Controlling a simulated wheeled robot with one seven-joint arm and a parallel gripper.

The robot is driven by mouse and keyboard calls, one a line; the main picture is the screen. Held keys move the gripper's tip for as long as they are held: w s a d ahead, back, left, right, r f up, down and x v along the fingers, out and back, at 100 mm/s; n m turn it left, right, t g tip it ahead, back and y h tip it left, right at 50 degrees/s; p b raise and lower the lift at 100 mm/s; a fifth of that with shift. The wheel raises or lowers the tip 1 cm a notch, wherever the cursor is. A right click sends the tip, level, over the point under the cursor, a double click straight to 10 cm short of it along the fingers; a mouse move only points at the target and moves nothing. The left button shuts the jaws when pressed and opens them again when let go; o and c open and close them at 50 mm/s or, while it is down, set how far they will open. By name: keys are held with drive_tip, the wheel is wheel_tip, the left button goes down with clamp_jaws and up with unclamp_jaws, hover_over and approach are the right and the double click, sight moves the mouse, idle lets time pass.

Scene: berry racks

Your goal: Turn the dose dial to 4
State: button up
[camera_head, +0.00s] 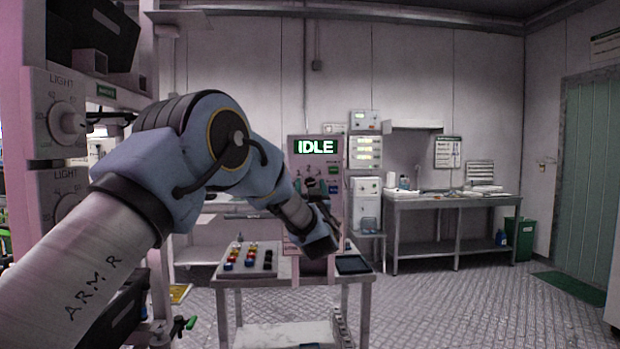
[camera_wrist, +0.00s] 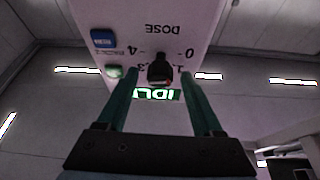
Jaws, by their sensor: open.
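The dose dial (camera_wrist: 160,68) is a black knob on the pale front panel (camera_wrist: 209,12), seen upside down in the wrist view. The marks 0, 1, 3 and 4 show around it; the 2 is not readable there. Its lighter tip is on the side between 1 and 3, but I cannot tell the exact setting. My gripper (camera_wrist: 160,84) is open, with one green finger on each side of the dial and visible gaps between. In the head view the panel (camera_head: 296,160) carries a lit IDLE display (camera_head: 316,146), and my arm partly covers its lower part.
Blue (camera_wrist: 102,39) and green (camera_wrist: 115,71) buttons sit beside the dial, near one finger. The panel stands on a small table (camera_head: 290,279) with a tray of coloured pieces (camera_head: 232,272) and a dark tray (camera_head: 353,264). Racks with LIGHT dials (camera_head: 68,122) stand at left.

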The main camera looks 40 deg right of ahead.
drive_tip(key=shift+x, duration=0.8)
drive_tip(key=shift+c, duration=0.3)
clamp_jaws()
